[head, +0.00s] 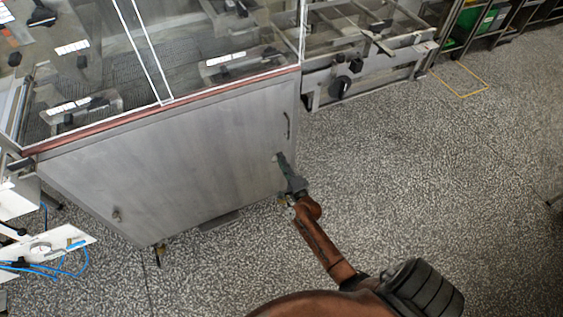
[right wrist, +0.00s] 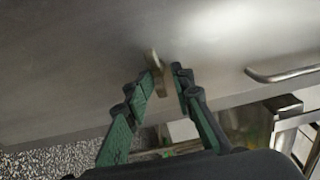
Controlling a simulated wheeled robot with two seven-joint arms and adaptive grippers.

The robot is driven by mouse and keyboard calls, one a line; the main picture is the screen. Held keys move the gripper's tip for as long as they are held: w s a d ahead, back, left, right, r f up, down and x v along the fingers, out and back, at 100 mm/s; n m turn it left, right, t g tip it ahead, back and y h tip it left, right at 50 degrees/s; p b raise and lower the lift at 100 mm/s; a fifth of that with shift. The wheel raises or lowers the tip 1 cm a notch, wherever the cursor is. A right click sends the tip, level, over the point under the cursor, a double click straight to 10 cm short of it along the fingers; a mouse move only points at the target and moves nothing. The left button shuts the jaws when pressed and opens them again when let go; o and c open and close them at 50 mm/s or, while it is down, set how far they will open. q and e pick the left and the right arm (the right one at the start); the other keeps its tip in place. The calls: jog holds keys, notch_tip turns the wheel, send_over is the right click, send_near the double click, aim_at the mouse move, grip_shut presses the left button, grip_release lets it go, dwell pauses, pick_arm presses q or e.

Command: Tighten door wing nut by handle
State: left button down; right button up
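The grey metal cabinet door (head: 190,150) has a vertical handle (head: 287,125) at its upper right. The handle also shows at the right of the right wrist view (right wrist: 285,75). Below it, my right gripper (head: 281,160) is at the door's right part. In the right wrist view the brassy wing nut (right wrist: 153,62) stands out from the door near the green fingertips. The right gripper (right wrist: 164,80) has its fingers apart on either side of the nut, the nut nearer the left one. Contact is unclear. A second wing nut (head: 116,214) is at the door's lower left. My left gripper is out of view.
A clear glazed enclosure (head: 200,40) with a mesh belt sits above the door. A metal conveyor frame (head: 370,65) with a black knob stands to the right. White equipment with blue cables (head: 45,245) is at lower left. Speckled floor on the right is free.

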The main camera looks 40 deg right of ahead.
jog(key=shift+o, duration=0.3)
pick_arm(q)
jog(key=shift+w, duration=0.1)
pick_arm(e)
jog(key=v, duration=1.2)
jog(key=shift+f, duration=0.15)
